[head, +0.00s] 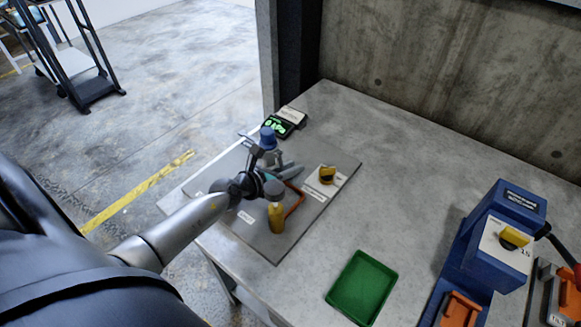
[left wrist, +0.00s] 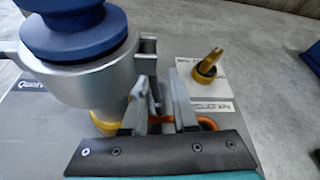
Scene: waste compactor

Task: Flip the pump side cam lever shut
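A silver fitting (left wrist: 85,82) with a blue cap (left wrist: 75,28) fills the left of the left wrist view; the blue cap also shows in the head view (head: 267,137). A small metal bracket (left wrist: 148,50) stands on the fitting's right side. A thin metal bar (left wrist: 9,51) sticks out on its left. I cannot tell which part is the pump side cam lever. My left gripper (head: 291,172) is over the grey plate, close beside the fitting. In the left wrist view its two fingers (left wrist: 160,98) are apart, with no object clearly held between them. My right gripper is not visible.
An orange hose (head: 294,201) and a yellow cylinder (head: 277,217) lie close to my left gripper. A yellow knob (head: 327,174) is to the right on the grey plate (head: 270,248). A green tray (head: 340,318) and a blue machine (head: 484,265) stand nearer the right; bare tabletop lies between.

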